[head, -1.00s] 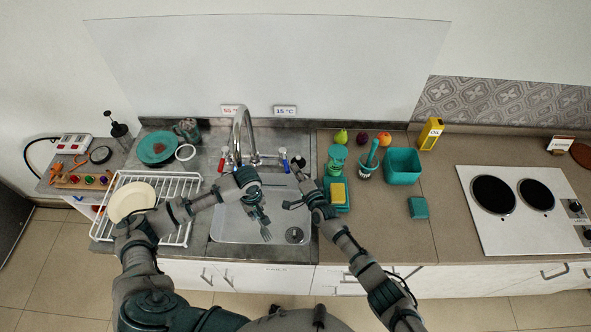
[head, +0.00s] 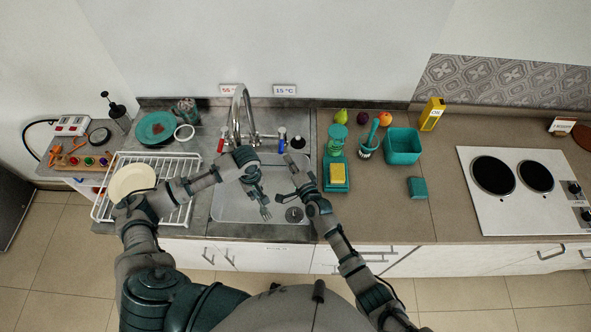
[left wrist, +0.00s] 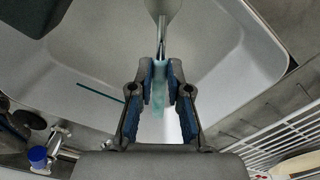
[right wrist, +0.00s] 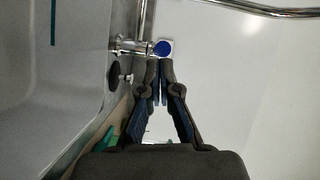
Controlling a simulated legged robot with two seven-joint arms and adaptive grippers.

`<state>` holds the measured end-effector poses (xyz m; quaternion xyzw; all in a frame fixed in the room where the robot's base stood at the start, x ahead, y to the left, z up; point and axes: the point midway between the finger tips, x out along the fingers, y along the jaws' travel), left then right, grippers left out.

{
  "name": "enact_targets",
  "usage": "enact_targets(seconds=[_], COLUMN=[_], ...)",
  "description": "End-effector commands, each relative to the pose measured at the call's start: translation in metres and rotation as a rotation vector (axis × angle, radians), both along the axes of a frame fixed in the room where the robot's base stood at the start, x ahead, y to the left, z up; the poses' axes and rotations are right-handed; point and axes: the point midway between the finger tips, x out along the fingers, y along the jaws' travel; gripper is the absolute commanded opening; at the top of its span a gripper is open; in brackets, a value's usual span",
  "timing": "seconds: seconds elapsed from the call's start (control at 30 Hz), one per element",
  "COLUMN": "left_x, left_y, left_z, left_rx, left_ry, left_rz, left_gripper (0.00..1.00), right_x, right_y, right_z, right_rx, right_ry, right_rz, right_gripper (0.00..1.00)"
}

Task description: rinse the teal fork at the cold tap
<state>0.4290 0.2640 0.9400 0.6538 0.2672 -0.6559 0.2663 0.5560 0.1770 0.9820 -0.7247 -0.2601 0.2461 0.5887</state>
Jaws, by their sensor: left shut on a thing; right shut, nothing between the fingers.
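The teal fork (head: 264,212) hangs over the sink basin, tines toward the front in the head view. My left gripper (head: 256,190) is shut on its handle; in the left wrist view the fork's grey metal part (left wrist: 163,12) extends beyond the fingers (left wrist: 160,72). The cold tap has a blue handle (head: 282,143), right of the curved spout (head: 239,105), under the 15 °C label (head: 284,89). My right gripper (head: 290,162) is shut and empty just in front of it. The right wrist view shows the blue knob (right wrist: 163,48) just beyond the fingertips (right wrist: 159,66). I cannot tell whether water runs.
The hot tap's red handle (head: 221,145) is left of the spout. A white dish rack (head: 180,163) with a cream plate (head: 132,180) stands left of the sink. A teal stand with a yellow sponge (head: 338,173) and a teal bin (head: 403,145) are right. The brown counter's front is clear.

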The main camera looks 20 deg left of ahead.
Motion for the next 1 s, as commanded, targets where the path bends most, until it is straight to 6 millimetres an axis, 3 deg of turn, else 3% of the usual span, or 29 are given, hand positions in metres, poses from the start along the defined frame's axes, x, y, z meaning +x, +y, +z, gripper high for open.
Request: enact_targets(seconds=[0.33, 0.77, 1.0], left_x=[0.002, 0.0, -0.015], left_y=[-0.003, 0.0, -0.011], left_z=[0.0, 0.0, 0.003], left_rx=[0.003, 0.0, 0.001], left_ry=[0.001, 0.001, 0.005], left_rz=[0.0, 0.0, -0.002], left_gripper=[0.0, 0.0, 0.0], right_x=[-0.043, -0.047, -0.046], right_y=[-0.034, -0.034, -0.034], right_z=[0.001, 0.004, 0.025], right_rx=[0.005, 0.001, 0.001], right_ry=[0.001, -0.002, -0.002], right_rz=[-0.007, -0.009, -0.009], right_gripper=[0.0, 0.0, 0.0])
